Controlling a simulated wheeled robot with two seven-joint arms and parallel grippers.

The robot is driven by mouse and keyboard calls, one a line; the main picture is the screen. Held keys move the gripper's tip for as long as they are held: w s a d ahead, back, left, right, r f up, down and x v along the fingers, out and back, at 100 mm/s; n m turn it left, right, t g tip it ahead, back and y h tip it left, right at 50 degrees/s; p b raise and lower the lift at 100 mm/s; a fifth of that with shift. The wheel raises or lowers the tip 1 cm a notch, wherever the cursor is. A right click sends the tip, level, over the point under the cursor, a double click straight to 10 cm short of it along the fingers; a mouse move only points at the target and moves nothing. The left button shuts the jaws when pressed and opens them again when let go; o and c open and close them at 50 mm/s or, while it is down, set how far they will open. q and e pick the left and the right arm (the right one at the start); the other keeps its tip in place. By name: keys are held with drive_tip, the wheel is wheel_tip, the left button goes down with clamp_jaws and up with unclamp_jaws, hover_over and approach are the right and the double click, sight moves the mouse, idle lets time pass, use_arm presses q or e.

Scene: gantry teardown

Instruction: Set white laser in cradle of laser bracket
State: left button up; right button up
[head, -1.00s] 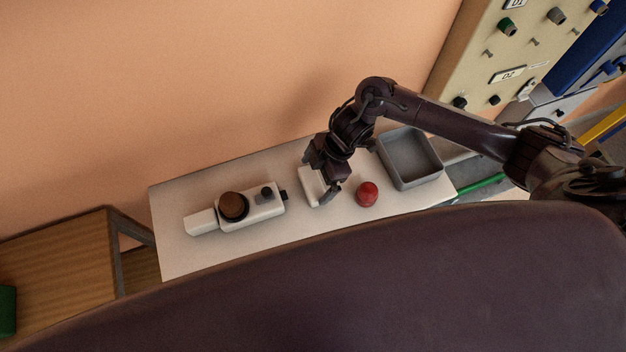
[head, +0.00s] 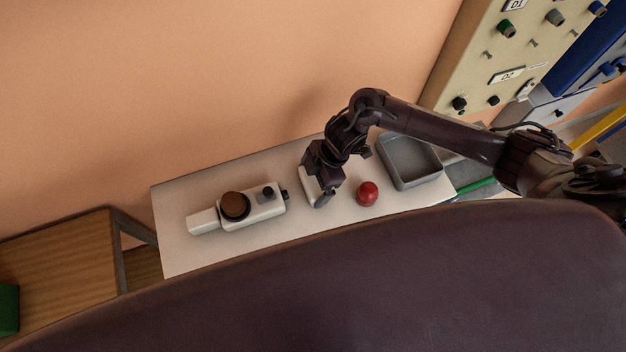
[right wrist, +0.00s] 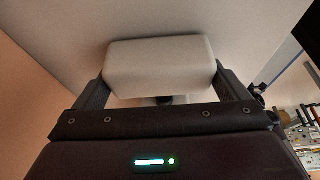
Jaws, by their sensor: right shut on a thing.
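A plain white block-shaped body, which I take to be the white laser (head: 309,186), is on the white table and partly covered by my right gripper. My right gripper (head: 322,184) is shut on it from above. In the right wrist view the white laser (right wrist: 160,68) lies between the two fingers, one at each end. I cannot tell whether it touches the table. I cannot make out a laser bracket or its cradle in these views. My left gripper is not in view.
On the white table (head: 180,252), a white device (head: 262,211) with a brown disc (head: 235,206) lies to the left. A red ball-like object (head: 367,194) sits just right of the gripper, and a grey tray (head: 436,177) stands further right. A panel with knobs (head: 478,75) stands at the upper right.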

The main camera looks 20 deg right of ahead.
wheel_tip(320, 180, up, 10)
drive_tip(key=r+b, duration=0.1)
drive_tip(key=b, duration=0.1)
wheel_tip(320, 180, up, 9)
drive_tip(key=p, duration=0.1)
hover_over(313, 180)
drive_tip(key=w+d+f+m+t+h+b, duration=0.1)
drive_tip(key=w+d+m+t+h+b, duration=0.1)
drive_tip(key=m+b, duration=0.3)
drive_tip(key=w+d+f+m+t+h+b, duration=0.2)
drive_tip(key=w+d+m+b, duration=0.2)
drive_tip(key=m, duration=0.9)
drive_tip(key=shift+w+d+f+t+h+b, duration=0.35)
drive_tip(key=shift+d+b, duration=0.25)
drive_tip(key=shift+b, duration=0.55)
drive_tip(key=shift+r, duration=0.1)
